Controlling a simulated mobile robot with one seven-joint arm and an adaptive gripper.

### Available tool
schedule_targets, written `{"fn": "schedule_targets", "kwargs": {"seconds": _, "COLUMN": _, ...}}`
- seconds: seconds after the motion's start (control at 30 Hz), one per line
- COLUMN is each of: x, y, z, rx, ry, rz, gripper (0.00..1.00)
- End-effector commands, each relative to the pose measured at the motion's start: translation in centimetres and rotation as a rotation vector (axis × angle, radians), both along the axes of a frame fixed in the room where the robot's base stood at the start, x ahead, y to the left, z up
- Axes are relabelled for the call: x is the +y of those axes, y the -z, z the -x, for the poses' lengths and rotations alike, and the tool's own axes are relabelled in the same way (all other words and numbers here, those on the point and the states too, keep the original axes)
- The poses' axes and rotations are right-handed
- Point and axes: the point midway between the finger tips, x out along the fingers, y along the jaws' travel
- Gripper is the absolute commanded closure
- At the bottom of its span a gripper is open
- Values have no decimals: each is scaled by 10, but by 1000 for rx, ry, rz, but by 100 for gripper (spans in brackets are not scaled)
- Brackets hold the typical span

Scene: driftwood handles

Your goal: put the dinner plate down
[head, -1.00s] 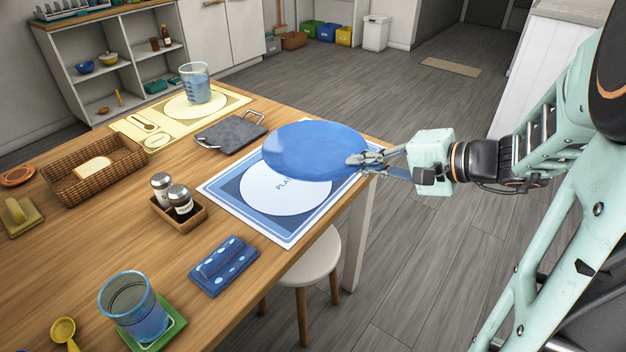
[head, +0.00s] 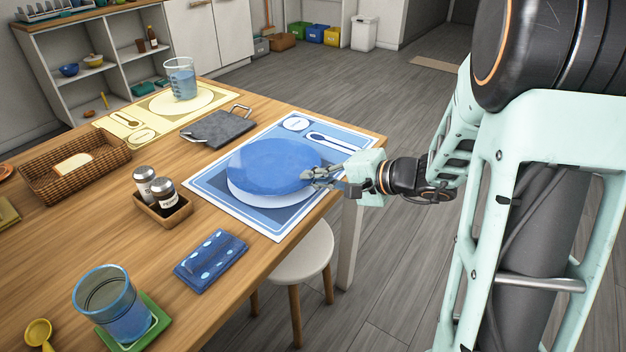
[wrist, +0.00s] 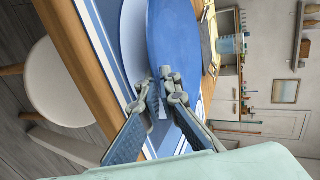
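The blue dinner plate (head: 272,163) is roughly level over the blue placemat (head: 270,222). It covers most of the mat's white plate circle (head: 240,194), whose near edge still shows. My gripper (head: 314,177) is shut on the plate's right rim. In the wrist view the fingertips (wrist: 165,88) pinch the rim of the plate (wrist: 180,38), with the placemat (wrist: 103,30) beyond. The plate seems a little above the mat; any contact underneath is hidden.
A grey tray with handles (head: 218,128) lies behind the placemat. Salt and pepper shakers stand in a wooden caddy (head: 163,210) to its left. A folded blue napkin (head: 211,261) and a blue glass (head: 112,303) are nearer. A stool (head: 303,253) stands below the table edge.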

Motion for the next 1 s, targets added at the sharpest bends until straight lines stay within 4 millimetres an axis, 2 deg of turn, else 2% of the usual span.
{"fn": "schedule_targets", "kwargs": {"seconds": 0.3, "x": 0, "y": 1, "z": 0, "rx": -4, "ry": 0, "rz": -1, "gripper": 100}}
{"fn": "schedule_targets", "kwargs": {"seconds": 0.4, "x": 0, "y": 1, "z": 0, "rx": 0, "ry": 0, "rz": 0, "gripper": 88}}
{"fn": "schedule_targets", "kwargs": {"seconds": 0.8, "x": 0, "y": -3, "z": 0, "rx": 0, "ry": 0, "rz": 0, "gripper": 88}}
{"fn": "schedule_targets", "kwargs": {"seconds": 1.0, "x": -27, "y": -20, "z": 19, "rx": -2, "ry": 6, "rz": 0, "gripper": 88}}
